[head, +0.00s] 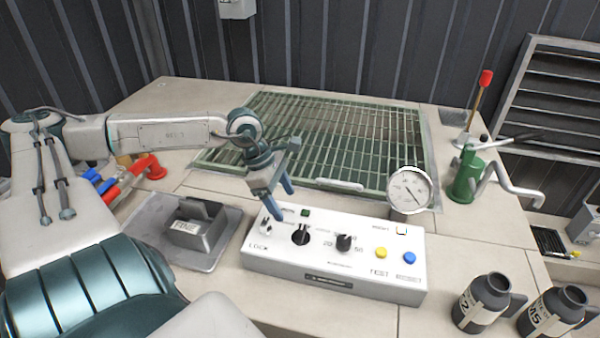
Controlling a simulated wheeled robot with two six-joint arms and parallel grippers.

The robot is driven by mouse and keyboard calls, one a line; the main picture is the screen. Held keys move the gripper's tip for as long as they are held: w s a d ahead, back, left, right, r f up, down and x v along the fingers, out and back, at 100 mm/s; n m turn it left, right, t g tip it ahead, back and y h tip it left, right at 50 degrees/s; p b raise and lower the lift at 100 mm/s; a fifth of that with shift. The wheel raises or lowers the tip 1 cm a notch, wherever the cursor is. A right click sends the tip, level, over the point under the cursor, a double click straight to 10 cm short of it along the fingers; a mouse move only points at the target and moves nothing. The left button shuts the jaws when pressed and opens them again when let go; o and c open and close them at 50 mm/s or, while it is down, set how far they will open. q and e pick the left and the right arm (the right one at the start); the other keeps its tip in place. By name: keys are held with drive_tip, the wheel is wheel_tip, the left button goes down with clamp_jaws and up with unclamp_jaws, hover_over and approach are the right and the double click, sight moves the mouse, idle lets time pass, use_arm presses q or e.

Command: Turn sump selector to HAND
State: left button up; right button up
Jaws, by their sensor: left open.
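The white control box (335,262) stands on the bench in front of the grating. A black knob (301,235) sits on its top left of centre, and a second black knob (344,243) with numbers beside it sits further right. The small lettering is too blurred to tell which control is the sump selector or where HAND is. My left gripper (283,204) is open and empty, with its blue fingers pointing down above the box's back left corner. It appears apart from the black knobs. My right gripper is out of view.
On the box are a metal switch (266,224), a yellow button (381,253) and a blue button (409,257). A gauge (409,190) rises behind it. A tray with a grey block (200,232) lies left. A green hand pump (468,178) and dark bottles (482,303) stand right.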

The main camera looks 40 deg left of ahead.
sight(300, 230)
use_arm(q)
drive_tip(key=b+x, duration=0.1)
drive_tip(key=x, duration=0.4)
drive_tip(key=shift+w+d, duration=0.1)
drive_tip(key=shift+d, duration=0.05)
drive_tip(key=x, duration=0.3)
drive_tip(key=shift+f, duration=0.2)
drive_tip(key=shift+p+x, duration=0.3)
drive_tip(key=shift+x, duration=0.6)
drive_tip(key=c, duration=1)
